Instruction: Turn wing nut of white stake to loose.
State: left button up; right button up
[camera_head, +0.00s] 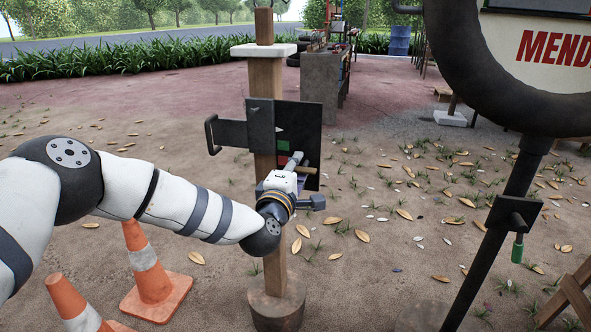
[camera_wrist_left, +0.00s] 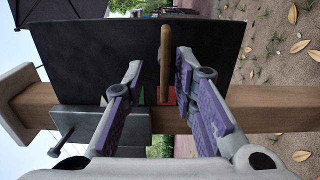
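The wooden stake (camera_head: 264,78) stands upright in a round base and has a white slab (camera_head: 264,49) near its top. A dark plate (camera_head: 312,125) is fixed to it. A thin wooden bar (camera_wrist_left: 165,62), which may be the wing nut, stands out in front of the plate; it also shows in the head view (camera_head: 305,170). My left gripper (camera_wrist_left: 160,72) faces the plate with its purple-padded fingers apart, one on each side of the bar. There is a gap on both sides, wider at the left finger. My right gripper is not in view.
Orange-and-white cones (camera_head: 150,270) stand below my left arm. A dark bracket with a handle (camera_head: 228,132) juts left from the stake. At right are a black pole (camera_head: 500,220) with a green-handled clamp (camera_head: 517,248) and a tyre (camera_head: 470,60). The leaf-strewn ground between is clear.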

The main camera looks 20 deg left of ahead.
pick_arm(q)
jog(key=shift+f, duration=0.15)
jog(key=shift+s, duration=0.15)
jog(key=s, duration=1.1)
jog(key=shift+s, duration=0.35)
